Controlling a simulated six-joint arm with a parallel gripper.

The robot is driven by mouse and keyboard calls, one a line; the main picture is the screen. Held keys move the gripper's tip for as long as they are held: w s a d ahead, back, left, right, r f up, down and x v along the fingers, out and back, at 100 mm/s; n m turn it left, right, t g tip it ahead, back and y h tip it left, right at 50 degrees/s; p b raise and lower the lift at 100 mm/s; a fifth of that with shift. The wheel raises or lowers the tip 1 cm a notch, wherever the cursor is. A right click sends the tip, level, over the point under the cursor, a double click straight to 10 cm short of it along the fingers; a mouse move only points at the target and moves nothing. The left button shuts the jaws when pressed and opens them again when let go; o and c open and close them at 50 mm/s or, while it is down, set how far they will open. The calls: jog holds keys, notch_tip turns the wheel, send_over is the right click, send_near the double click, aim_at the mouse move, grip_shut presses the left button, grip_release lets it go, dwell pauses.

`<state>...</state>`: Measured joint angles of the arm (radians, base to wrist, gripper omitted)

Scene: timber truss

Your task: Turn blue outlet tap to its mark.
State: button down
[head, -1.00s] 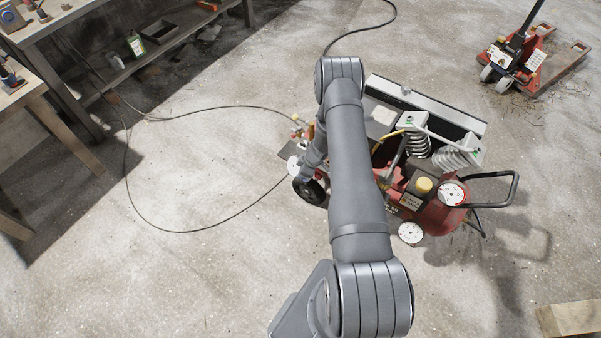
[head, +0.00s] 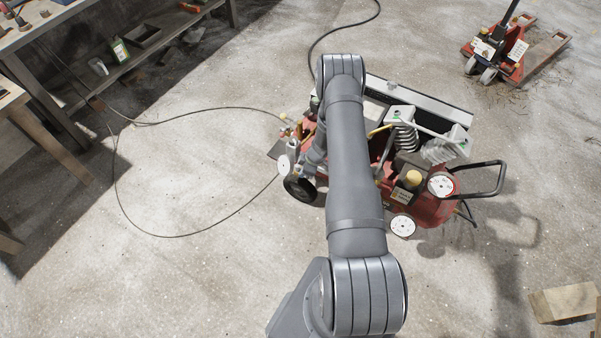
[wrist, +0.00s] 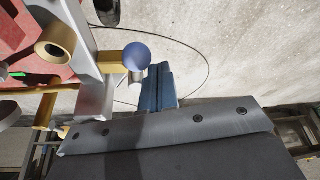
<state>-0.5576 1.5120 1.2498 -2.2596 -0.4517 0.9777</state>
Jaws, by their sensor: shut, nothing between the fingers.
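A round blue-grey knob (wrist: 137,56) stands beside a brass fitting (wrist: 113,62) in the wrist view; it looks like the blue tap's handle, and I see no clear mark for it. My gripper (wrist: 158,70) has its two blue-grey fingers together, with nothing between them. In this view their tips are just right of and below the knob; I cannot tell whether they touch it. In the head view the red compressor (head: 432,208) stands beyond my arm, which hides part of its left side. The tap and the fingers cannot be made out there.
A white dial (head: 284,165) and a black wheel (head: 300,190) are at the compressor's left end. A hose (head: 200,233) loops over the floor. A workbench (head: 60,100) stands at left, a pallet truck (head: 510,55) at top right, and a timber block (head: 562,303) lies at lower right.

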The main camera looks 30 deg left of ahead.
jog(key=shift+w+d, duration=0.25)
jog(key=shift+w, duration=0.25)
dwell(0.4)
jog(key=shift+s, duration=0.1)
notch_tip(320, 180, up, 10)
jog(key=shift+s+a, duration=0.2)
jog(key=shift+s, duration=0.15)
dwell(0.5)
